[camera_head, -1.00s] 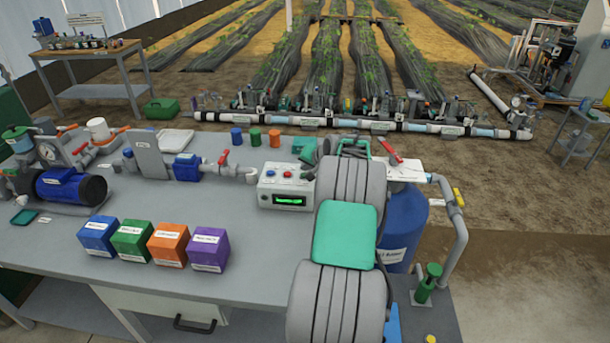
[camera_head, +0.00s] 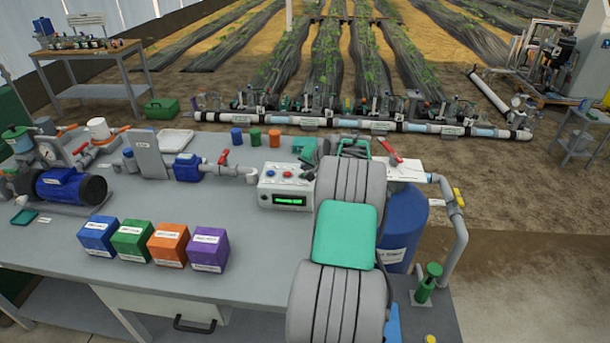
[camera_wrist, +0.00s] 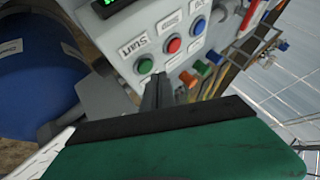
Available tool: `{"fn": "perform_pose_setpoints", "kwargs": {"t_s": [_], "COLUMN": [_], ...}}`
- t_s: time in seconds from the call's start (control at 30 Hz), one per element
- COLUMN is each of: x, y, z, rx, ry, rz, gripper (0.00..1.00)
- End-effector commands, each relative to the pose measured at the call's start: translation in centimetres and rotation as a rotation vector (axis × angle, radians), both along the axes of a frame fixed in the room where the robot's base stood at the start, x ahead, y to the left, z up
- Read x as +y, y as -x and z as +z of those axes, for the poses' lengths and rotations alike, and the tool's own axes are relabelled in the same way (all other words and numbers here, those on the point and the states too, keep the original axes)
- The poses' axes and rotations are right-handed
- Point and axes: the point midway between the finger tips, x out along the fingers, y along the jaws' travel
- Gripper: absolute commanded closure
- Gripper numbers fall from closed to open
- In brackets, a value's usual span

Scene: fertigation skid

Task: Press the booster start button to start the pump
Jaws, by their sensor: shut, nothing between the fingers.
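The white control box (camera_head: 265,194) stands on the bench, left of my arm. In the wrist view its face carries a green button (camera_wrist: 144,66) beside a "Start" label (camera_wrist: 135,47), then a red button (camera_wrist: 174,45) and a blue button (camera_wrist: 198,27). My gripper (camera_wrist: 158,88) is shut and empty, its dark fingertips close to the green button; I cannot tell whether they touch it. The display (camera_head: 290,201) on the box is dark with green text. In the head view my arm hides part of the box's right side.
Blue, green, orange and purple boxes (camera_head: 208,250) line the bench's front left. Small blue, green and orange cups (camera_head: 255,137) stand behind the control box. A blue tank (camera_head: 405,225) and grey pipe (camera_head: 457,240) are right of my arm. The bench's middle (camera_head: 150,200) is clear.

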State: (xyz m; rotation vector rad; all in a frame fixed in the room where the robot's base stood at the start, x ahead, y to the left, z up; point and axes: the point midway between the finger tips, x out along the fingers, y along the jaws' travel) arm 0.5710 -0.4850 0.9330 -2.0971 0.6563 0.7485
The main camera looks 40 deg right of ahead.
Motion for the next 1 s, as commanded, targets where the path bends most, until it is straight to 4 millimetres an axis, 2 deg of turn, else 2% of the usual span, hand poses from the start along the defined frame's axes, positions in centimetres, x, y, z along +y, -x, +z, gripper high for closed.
{"fn": "perform_pose_setpoints", "kwargs": {"t_s": [0.27, 1.0], "x": [0.0, 0.0], "y": [0.0, 0.0], "z": [-0.9, -1.3], "rx": [0.000, 0.000], "ry": [0.000, 0.000], "rz": [0.000, 0.000], "gripper": [1.00, 1.00]}}
